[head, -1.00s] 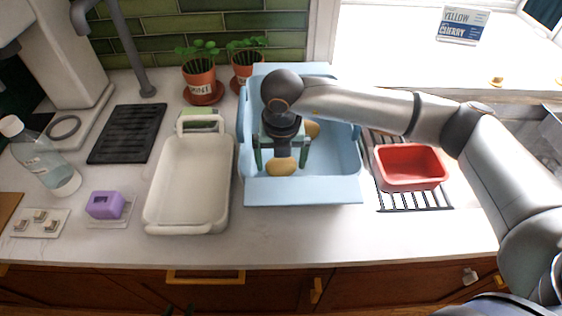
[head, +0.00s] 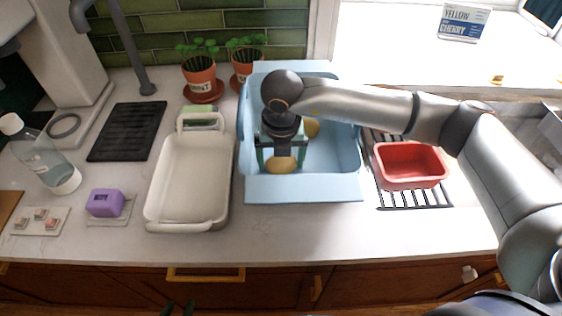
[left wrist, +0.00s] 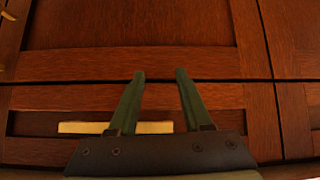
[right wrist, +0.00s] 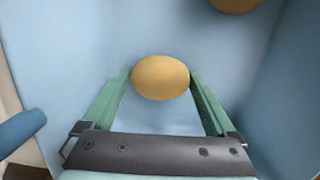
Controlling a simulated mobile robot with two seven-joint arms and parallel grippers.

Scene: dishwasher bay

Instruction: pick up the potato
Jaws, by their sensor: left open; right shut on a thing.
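A yellow-brown potato (head: 282,165) lies in the near part of the light blue bin (head: 303,190). My right gripper (right wrist: 160,80) is shut on this potato (right wrist: 160,77), with a green finger touching each side, inside the bin. A second potato (head: 312,128) lies further back in the bin, partly hidden by my right arm; its edge also shows at the top of the right wrist view (right wrist: 235,4). My left gripper (left wrist: 160,75) is open and empty, in front of the wooden cabinet fronts.
A white baking dish (head: 188,180) stands left of the bin. A red tub (head: 410,166) on a dark rack (head: 415,200) stands to the right. Two potted plants (head: 200,75) stand behind. The counter's front strip is clear.

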